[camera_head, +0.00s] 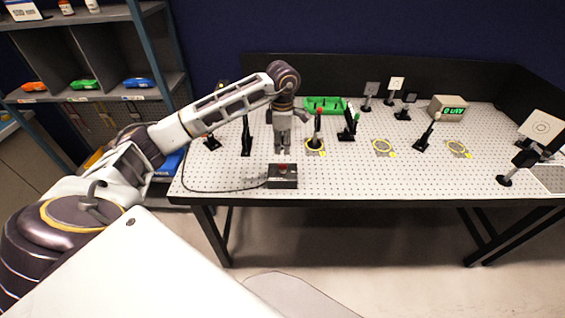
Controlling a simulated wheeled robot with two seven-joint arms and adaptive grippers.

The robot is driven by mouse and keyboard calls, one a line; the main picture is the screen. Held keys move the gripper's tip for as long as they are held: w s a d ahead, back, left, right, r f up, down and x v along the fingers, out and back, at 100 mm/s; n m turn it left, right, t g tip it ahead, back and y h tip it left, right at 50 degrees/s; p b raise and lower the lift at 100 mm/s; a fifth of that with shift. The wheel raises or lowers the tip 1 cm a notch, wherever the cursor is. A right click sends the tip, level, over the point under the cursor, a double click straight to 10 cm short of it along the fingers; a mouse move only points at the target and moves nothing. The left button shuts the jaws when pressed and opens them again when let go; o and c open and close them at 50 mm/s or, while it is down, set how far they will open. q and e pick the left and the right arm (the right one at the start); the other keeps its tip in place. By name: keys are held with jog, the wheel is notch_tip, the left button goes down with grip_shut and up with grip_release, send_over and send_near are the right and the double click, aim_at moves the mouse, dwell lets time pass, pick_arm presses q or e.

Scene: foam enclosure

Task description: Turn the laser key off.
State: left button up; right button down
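A small dark box (284,183) with a red part on top sits near the front edge of the perforated table; a cable runs left from it. It looks like the laser key box, but the key itself is too small to make out. My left gripper (282,150) points down over the table, just behind and above the box in the picture, apart from it. Its fingers look close together, but whether they are shut is unclear. A grey display box (447,107) at the back right shows green lettering that seems to read "LIVE". My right gripper is not in view.
Optics posts (349,125) and yellow ring marks (383,147) stand about the perforated table (350,180). A green tray (325,104) is behind my gripper. A square target (541,128) stands at right. The front middle of the table is clear.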

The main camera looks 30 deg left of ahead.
aim_at(283, 167)
pick_arm(q)
jog(key=shift+f+p, duration=0.9)
jog(key=shift+f, duration=3.8)
grip_shut()
